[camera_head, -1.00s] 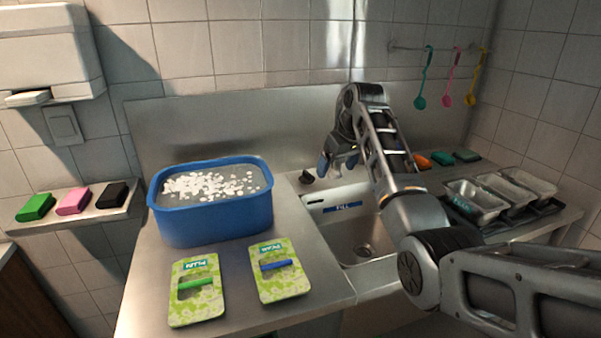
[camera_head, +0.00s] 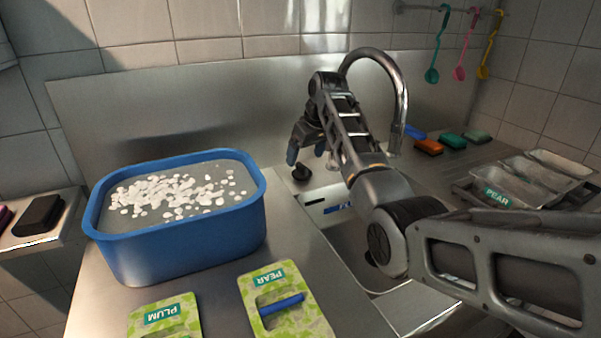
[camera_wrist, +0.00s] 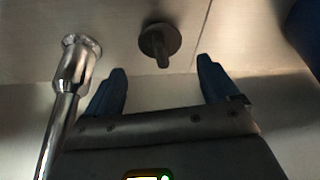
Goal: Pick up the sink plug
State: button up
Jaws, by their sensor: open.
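The sink plug (camera_head: 301,173) is small, dark and round with an upright stem. It stands on the steel counter at the back left corner of the sink. In the wrist view the plug (camera_wrist: 160,43) lies just beyond my fingertips, roughly midway between them and not touching either. My gripper (camera_wrist: 162,72) is open and empty, with two blue fingers. In the head view my gripper (camera_head: 306,152) is just above and behind the plug. The sink basin (camera_head: 345,235) is partly hidden by my arm.
The chrome faucet (camera_head: 401,100) rises close to my gripper; its base (camera_wrist: 82,50) is left of my fingers in the wrist view. A blue tub (camera_head: 185,248) of white pieces is left of the sink.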

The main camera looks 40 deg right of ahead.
aim_at(302, 165)
jog(key=x, duration=0.5)
jog(key=shift+s+a+f, duration=0.15)
jog(key=shift+f, duration=0.05)
jog(key=c, duration=1)
